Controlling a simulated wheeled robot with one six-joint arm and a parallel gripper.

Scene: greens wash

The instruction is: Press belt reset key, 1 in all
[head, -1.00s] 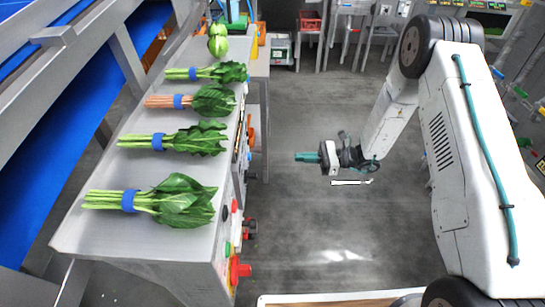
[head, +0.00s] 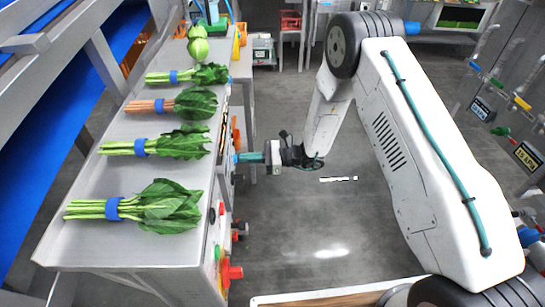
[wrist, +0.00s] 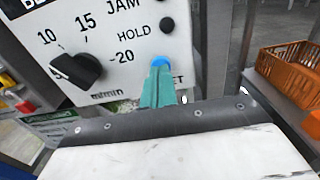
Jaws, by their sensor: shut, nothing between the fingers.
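The belt reset key is a round blue button (wrist: 160,63) low on a white panel (wrist: 118,38) in the wrist view, beside partly hidden lettering ending in "ET". My gripper (wrist: 157,86) has its teal fingers shut and empty. The fingertips point at the blue button and cover its lower part; I cannot tell whether they touch it. In the head view my gripper (head: 238,158) is at the right side of the steel bench (head: 110,240), where the button itself cannot be made out.
A black knob (wrist: 76,68) with a speed scale is left of the button, and a dark round part (wrist: 167,25) is above it by "HOLD". An orange crate (wrist: 290,68) stands at right. Bunched greens (head: 135,205) lie on the bench. Open floor is right of the bench.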

